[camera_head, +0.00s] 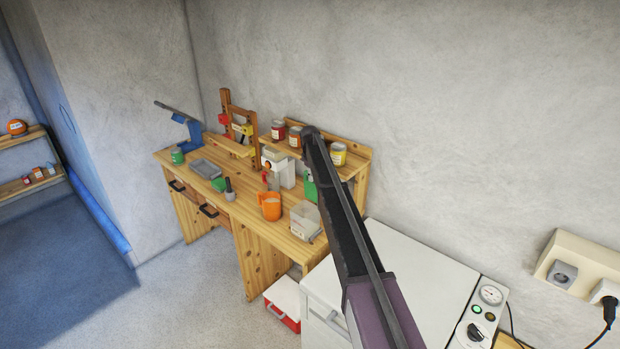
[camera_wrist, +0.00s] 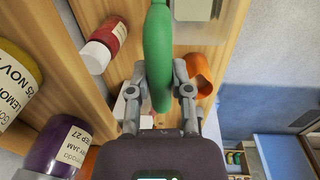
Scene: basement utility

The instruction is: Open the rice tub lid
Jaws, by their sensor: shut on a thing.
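A see-through tub with pale contents (camera_head: 304,222), which looks like the rice tub, stands near the front right of the wooden workbench (camera_head: 245,228) in the head view. Its top looks pale, and I cannot make out the lid's edge. My gripper (camera_wrist: 158,88) is shut on a long, rounded green object (camera_wrist: 157,45) in the wrist view. A green object (camera_head: 310,187) also shows behind the tub in the head view, partly hidden by my arm. My arm hides the gripper there.
An orange mug (camera_head: 270,206) stands left of the tub, and a white container (camera_head: 279,166) behind it. Jars, including a yellow one (camera_head: 338,154), line the raised shelf. A white appliance (camera_head: 415,270) borders the bench at right. Floor at the left is clear.

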